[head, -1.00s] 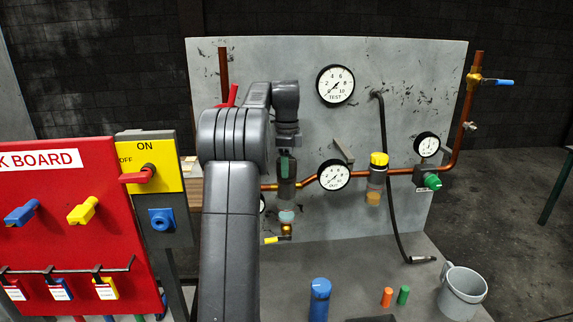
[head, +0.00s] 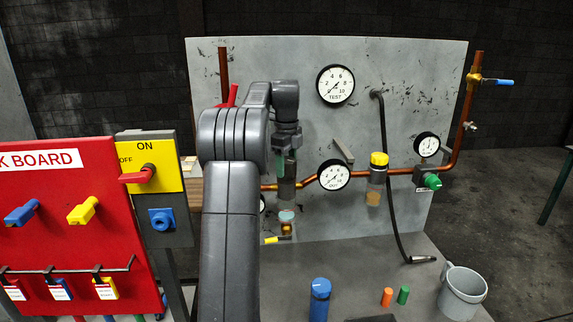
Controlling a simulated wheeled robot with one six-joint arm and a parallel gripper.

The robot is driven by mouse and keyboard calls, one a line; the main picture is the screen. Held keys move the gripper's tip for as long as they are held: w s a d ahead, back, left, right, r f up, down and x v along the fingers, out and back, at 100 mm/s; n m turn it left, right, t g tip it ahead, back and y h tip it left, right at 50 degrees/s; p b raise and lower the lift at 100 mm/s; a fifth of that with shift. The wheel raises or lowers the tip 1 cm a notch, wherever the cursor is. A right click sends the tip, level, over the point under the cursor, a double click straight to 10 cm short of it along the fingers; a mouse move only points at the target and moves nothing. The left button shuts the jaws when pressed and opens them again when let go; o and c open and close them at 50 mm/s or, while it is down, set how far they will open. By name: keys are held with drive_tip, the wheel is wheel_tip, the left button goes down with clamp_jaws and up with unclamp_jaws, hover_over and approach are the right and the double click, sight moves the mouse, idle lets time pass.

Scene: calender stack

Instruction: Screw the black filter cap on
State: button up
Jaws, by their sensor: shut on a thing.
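My gripper (head: 286,161) points straight down in front of the grey panel, left of the middle. It is shut on what looks like the black filter cap, which the fingers and wrist mostly hide. Directly below is a dark, smoky cylinder (head: 286,190), the filter housing, upright at the height of the copper pipe (head: 313,182). I cannot tell how far the cap sits on the housing, or see its thread.
A second filter with a yellow cap (head: 379,159) stands on the pipe to the right. Gauges (head: 334,174) and a black hose (head: 386,150) are on the panel. A blue cylinder (head: 319,300) and grey bucket (head: 462,293) stand in front. The red lock board (head: 60,225) is left.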

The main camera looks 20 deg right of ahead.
drive_tip(key=shift+r, duration=0.15)
drive_tip(key=shift+m, duration=1.1)
drive_tip(key=shift+m, duration=1.1)
drive_tip(key=shift+m, duration=1.1)
drive_tip(key=o, duration=1.1)
drive_tip(key=shift+c, duration=0.2)
